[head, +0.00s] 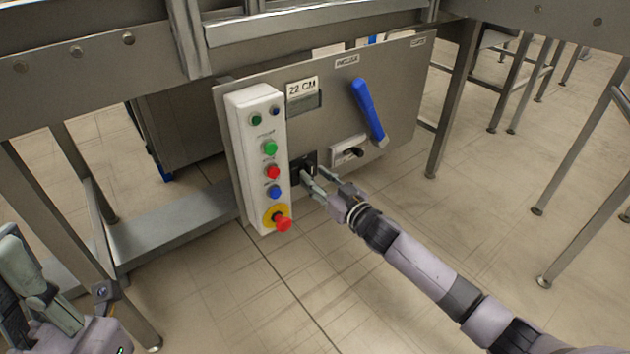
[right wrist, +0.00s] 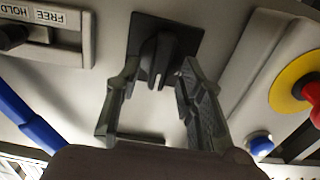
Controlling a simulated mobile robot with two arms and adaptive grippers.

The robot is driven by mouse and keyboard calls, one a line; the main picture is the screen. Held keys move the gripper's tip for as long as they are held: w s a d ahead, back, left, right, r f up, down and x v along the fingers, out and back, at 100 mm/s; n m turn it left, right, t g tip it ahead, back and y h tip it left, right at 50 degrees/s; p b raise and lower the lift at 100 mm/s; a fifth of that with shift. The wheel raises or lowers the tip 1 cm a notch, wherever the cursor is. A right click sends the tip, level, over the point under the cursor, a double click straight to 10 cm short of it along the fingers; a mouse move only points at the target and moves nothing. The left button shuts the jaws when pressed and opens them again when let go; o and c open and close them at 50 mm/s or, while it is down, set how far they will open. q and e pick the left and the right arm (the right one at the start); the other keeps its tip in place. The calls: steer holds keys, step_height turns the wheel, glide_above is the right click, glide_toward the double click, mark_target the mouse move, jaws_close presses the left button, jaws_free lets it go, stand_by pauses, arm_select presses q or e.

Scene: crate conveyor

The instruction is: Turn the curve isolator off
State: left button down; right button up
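The isolator appears to be the black rotary switch (head: 303,166) on a square black plate, low on the grey panel just right of the white button box. No readable label shows on it. In the right wrist view its ridged knob (right wrist: 158,58) points toward the gripper. My right gripper (head: 313,174) is at the switch. In the right wrist view its fingers (right wrist: 160,72) are apart, one on each side of the knob, with gaps visible; contact cannot be told. My left gripper (head: 36,285) is at the lower left, away from the panel, partly cut off.
The white box (head: 258,160) carries several coloured buttons and a red emergency stop (head: 282,223). A blue lever (head: 367,108) and a FREE/HOLD switch (head: 349,150) sit right of the isolator. Metal legs (head: 455,100) stand around; the floor in front is clear.

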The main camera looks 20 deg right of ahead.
steer(key=shift+w+a, duration=0.15)
steer(key=shift+w, duration=0.35)
steer(key=shift+c, duration=0.6)
jaws_close()
